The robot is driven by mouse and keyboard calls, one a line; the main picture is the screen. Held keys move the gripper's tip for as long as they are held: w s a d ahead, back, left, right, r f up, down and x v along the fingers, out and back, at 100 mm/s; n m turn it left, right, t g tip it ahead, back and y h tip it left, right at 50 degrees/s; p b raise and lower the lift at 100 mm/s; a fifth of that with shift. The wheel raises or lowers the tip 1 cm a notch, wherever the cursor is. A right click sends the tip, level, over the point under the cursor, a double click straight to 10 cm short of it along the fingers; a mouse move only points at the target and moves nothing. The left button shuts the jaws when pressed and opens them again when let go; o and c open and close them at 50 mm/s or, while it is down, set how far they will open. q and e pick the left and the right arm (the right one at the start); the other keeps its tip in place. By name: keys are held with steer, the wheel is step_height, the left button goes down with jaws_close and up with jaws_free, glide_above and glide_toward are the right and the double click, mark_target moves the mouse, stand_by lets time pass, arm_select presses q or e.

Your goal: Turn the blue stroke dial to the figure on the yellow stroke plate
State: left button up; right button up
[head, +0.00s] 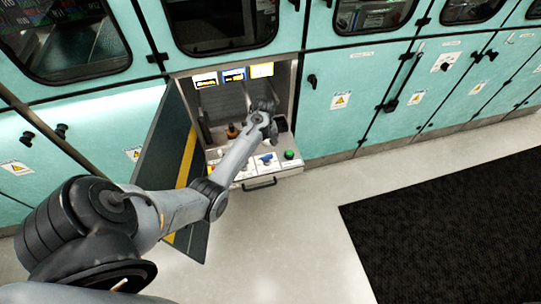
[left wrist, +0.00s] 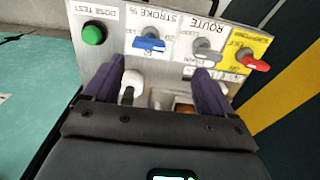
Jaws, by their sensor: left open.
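The blue stroke dial (left wrist: 148,44) sits on the grey control panel under the STROKE % label, with its handle lying roughly crosswise in the left wrist view. It also shows small on the panel in the head view (head: 266,158). My left gripper (left wrist: 160,72) is open, its two dark fingers pointing at the panel, apart from the dial. In the head view the left gripper (head: 264,111) is inside the open cabinet bay, above and behind the panel. A yellow-edged plate (head: 261,70) hangs at the bay's top right; its figure is too small to read.
Beside the dial are a green DOSE TEST button (left wrist: 93,34), a grey ROUTE knob (left wrist: 207,48) and a red knob (left wrist: 255,63) on a yellow label. A white-topped item (left wrist: 131,88) shows between my fingers. An open cabinet door (head: 172,160) stands left of the bay.

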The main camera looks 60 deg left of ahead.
mark_target(267, 155)
arm_select(q)
steer(key=f+b, duration=0.1)
steer(key=f, duration=0.2)
steer(key=w+f+b, duration=0.1)
steer(key=f, duration=0.6)
steer(key=shift+w+a+b, duration=0.15)
steer(key=shift+w+b, duration=0.15)
steer(key=shift+b, duration=0.1)
steer(key=c, duration=1.1)
steer(key=shift+o, duration=0.2)
